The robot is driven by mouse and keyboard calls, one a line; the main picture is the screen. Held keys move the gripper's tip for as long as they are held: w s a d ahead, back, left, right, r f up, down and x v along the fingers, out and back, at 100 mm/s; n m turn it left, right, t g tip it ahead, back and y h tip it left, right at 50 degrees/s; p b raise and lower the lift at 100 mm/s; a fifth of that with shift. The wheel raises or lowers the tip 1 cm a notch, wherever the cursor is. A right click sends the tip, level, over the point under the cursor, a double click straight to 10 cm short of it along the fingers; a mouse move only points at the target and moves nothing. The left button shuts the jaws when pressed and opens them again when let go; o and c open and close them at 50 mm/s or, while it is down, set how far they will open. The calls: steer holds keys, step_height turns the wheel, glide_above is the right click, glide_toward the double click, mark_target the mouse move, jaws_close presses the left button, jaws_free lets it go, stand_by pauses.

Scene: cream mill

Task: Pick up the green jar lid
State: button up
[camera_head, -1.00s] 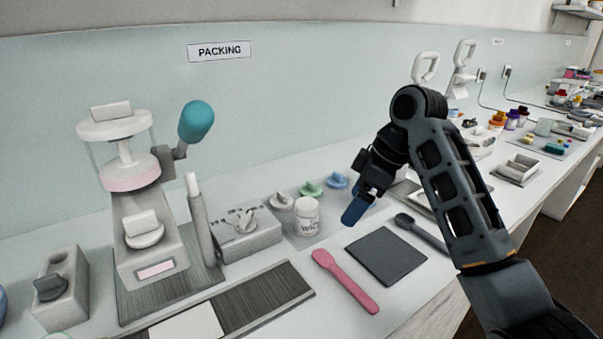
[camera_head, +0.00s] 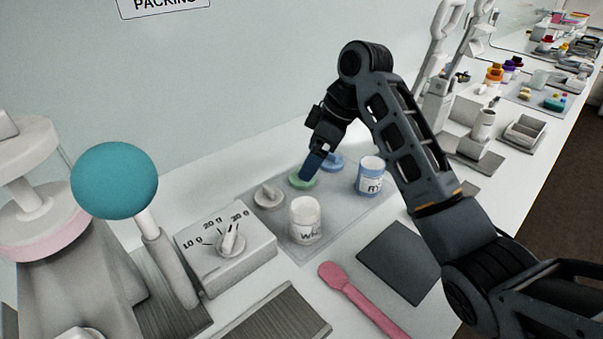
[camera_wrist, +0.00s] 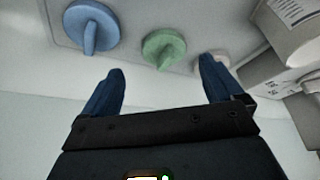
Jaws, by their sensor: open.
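The green jar lid (camera_head: 301,181) lies on a grey mat (camera_head: 340,211) at the back of the bench, between a blue lid (camera_head: 332,162) and a whitish lid (camera_head: 268,196). In the wrist view the green lid (camera_wrist: 164,48) shows whole, with a raised ridge across its top. My gripper (camera_head: 312,166) is at the green lid in the head view, overlapping its far edge. In the wrist view my gripper (camera_wrist: 160,82) is open and empty, and the green lid lies beyond the fingertips, roughly centred between them. Whether a finger touches it I cannot tell.
A white jar (camera_head: 305,220) and a blue-labelled jar (camera_head: 370,176) stand on the mat in front of the lids. A dosing box with a dial (camera_head: 226,246) is to the left. A pink spatula (camera_head: 358,300) and a dark square pad (camera_head: 400,262) lie nearer.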

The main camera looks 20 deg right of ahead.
steer(key=shift+a+x, duration=0.2)
steer(key=shift+x, duration=0.9)
steer(key=shift+a+x, duration=0.15)
steer(key=shift+x, duration=0.9)
steer(key=shift+s, duration=0.15)
steer(key=c, duration=1.1)
